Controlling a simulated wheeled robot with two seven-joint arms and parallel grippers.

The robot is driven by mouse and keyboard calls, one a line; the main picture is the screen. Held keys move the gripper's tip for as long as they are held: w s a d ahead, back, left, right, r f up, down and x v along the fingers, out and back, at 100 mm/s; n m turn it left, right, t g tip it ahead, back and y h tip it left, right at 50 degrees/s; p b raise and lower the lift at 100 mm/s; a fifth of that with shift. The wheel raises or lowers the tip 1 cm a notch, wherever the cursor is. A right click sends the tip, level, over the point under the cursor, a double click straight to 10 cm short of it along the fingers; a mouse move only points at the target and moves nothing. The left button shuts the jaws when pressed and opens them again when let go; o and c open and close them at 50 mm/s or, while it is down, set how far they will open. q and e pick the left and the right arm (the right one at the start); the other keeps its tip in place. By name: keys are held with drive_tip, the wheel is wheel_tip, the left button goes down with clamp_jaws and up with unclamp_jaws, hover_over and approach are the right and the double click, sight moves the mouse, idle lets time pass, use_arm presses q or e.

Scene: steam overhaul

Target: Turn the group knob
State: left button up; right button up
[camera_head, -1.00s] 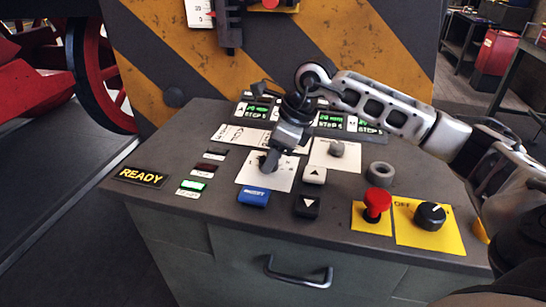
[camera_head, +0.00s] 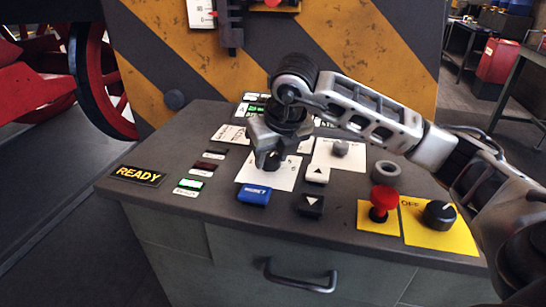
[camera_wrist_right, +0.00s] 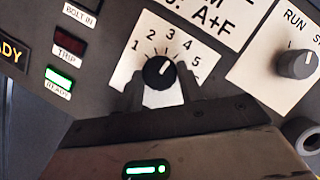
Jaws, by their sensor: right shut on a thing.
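The group knob (camera_wrist_right: 159,71) is a round black knob with a white pointer line. It sits on a white plate (camera_wrist_right: 127,67) numbered from 1 up, and in the right wrist view its line points up, near the 3 and 4. In the head view the knob (camera_head: 268,160) is partly hidden by my right gripper (camera_head: 268,157). The right gripper comes down from above, its fingers on both sides of the knob and shut on it; the fingers also show in the right wrist view (camera_wrist_right: 160,90). My left gripper is not in view.
A blue button (camera_head: 254,195) lies just in front of the plate. Arrow buttons (camera_head: 312,204), a grey RUN knob (camera_wrist_right: 298,64), a red mushroom button (camera_head: 383,202) and a black OFF knob (camera_head: 438,214) stand to the right. A lit READY sign (camera_head: 138,176) is at left.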

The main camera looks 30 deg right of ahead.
drive_tip(key=shift+m, duration=0.4)
drive_tip(key=shift+h, duration=0.3)
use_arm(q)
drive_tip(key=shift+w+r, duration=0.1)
use_arm(e)
drive_tip(key=shift+r+m, duration=0.1)
drive_tip(key=shift+m, duration=0.3)
drive_tip(key=o, duration=1)
use_arm(q)
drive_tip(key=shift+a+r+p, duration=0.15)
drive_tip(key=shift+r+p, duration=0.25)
drive_tip(key=shift+p, duration=0.8)
use_arm(e)
drive_tip(key=v, duration=1.5)
drive_tip(key=shift+a+r, duration=0.15)
drive_tip(key=shift+r, duration=0.3)
